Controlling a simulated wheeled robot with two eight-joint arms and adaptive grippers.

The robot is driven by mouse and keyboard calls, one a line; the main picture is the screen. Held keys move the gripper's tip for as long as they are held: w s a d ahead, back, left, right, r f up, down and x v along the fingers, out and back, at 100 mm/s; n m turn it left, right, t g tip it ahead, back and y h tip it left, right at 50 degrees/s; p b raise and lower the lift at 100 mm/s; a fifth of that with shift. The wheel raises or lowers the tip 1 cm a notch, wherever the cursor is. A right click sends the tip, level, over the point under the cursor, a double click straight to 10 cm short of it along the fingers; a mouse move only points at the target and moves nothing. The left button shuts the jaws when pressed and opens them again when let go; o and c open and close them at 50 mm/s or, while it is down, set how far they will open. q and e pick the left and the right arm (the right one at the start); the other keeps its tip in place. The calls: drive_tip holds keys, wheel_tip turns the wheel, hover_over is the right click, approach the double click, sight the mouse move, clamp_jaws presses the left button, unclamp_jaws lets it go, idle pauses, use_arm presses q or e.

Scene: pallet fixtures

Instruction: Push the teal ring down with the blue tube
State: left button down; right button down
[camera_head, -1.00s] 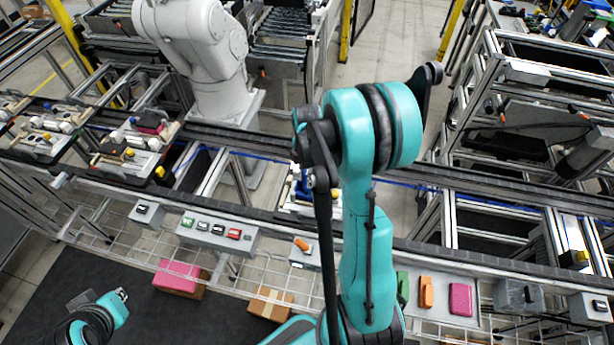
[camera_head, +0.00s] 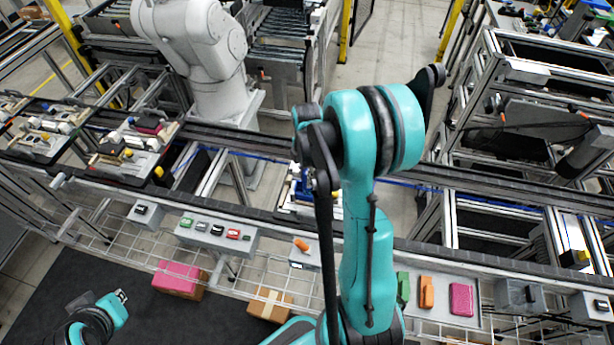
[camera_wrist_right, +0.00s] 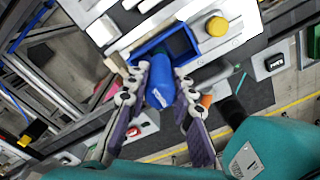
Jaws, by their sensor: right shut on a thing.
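My right gripper (camera_wrist_right: 160,96) is shut on the blue tube (camera_wrist_right: 161,84) in the right wrist view. The tube is tilted, its far end at the open blue rectangular holder (camera_wrist_right: 181,44) on a pale metal fixture plate. I cannot tell whether they touch. In the head view my right arm hides most of the gripper; blue parts (camera_head: 303,188) show beside the arm at the fixture. I cannot make out the teal ring in either view. My left gripper (camera_head: 121,296) is low at the left in the head view, away from the fixture; its jaw opening is too small to judge.
A yellow knob (camera_wrist_right: 217,26) stands on the plate close to the holder. The conveyor rail (camera_head: 480,215) runs across the head view. A button box (camera_head: 217,231) and pink-topped carton (camera_head: 178,278) are left of my right arm. A grey-white robot arm (camera_head: 205,50) stands behind the rail.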

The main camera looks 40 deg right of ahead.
drive_tip(key=shift+f+b, duration=0.7)
drive_tip(key=shift+b, duration=0.05)
idle(1.8)
drive_tip(key=shift+f+b, duration=0.4)
drive_tip(key=shift+b, duration=0.35)
drive_tip(key=shift+f+b, duration=0.35)
drive_tip(key=shift+b, duration=0.4)
idle(3.3)
